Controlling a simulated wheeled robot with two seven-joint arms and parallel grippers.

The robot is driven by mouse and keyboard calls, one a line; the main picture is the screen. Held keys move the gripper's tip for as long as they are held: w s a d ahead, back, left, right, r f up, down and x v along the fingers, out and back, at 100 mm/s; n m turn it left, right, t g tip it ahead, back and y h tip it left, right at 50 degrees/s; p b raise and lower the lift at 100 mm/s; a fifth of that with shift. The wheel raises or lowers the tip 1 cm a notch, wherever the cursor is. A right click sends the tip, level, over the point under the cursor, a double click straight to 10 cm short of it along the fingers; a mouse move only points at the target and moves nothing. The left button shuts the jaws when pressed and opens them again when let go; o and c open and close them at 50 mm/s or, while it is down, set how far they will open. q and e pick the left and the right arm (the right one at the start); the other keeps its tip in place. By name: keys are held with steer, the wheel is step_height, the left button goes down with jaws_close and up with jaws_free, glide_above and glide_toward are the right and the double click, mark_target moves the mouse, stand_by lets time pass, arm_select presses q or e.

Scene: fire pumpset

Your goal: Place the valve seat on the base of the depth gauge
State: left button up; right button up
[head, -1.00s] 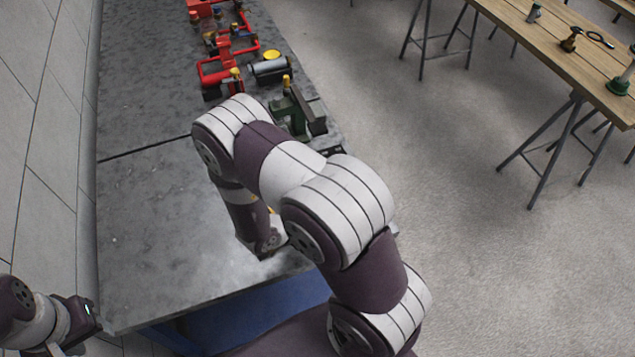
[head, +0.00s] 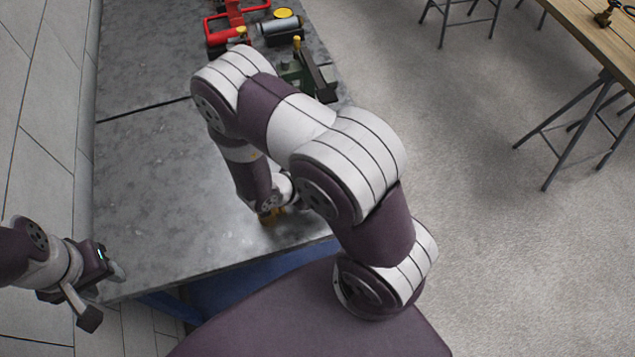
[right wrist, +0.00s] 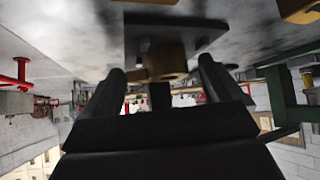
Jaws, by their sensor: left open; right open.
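In the right wrist view, a dark flat plate (right wrist: 205,32) with a brass-coloured round piece (right wrist: 166,58) shows just ahead of my right gripper (right wrist: 162,68). The gripper is open, its fingers on either side of the round piece; I cannot tell whether they touch it. I cannot tell for sure which part is the valve seat and which the depth gauge base. My left gripper (head: 104,295) is open and empty off the table's near left corner.
The grey table (head: 150,190) is bare on its left. Farther back stand a green tool (head: 297,75), a cylinder with a yellow cap (head: 281,27) and red frames (head: 228,33). A yellow part (right wrist: 300,10) shows at the wrist view's top right. A wooden table (head: 590,30) stands at right.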

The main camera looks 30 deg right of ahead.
steer(key=shift+s+a+r, duration=0.1)
steer(key=shift+a+r, duration=0.05)
steer(key=shift+r, duration=0.1)
steer(key=shift+a+r, duration=0.2)
steer(key=shift+r, duration=0.1)
steer(key=w+v, duration=0.1)
steer(key=v, duration=1)
steer(key=w+a+r+n+t+y, duration=0.5)
steer(key=w+r+n+y, duration=0.1)
steer(key=w+n+y, duration=0.2)
steer(key=s+d+r+n+g, duration=0.2)
steer(key=s+n, duration=0.2)
steer(key=s, duration=0.1)
steer(key=s+d+r+n+g+y, duration=0.1)
steer(key=s+d+r+n+g, duration=0.1)
steer(key=s, duration=0.4)
steer(key=d+n+p, duration=0.1)
steer(key=n, duration=0.1)
steer(key=shift+s+n+g, duration=0.2)
steer(key=shift+n+g, duration=0.1)
steer(key=shift+n, duration=0.1)
steer(key=shift+d+r, duration=0.1)
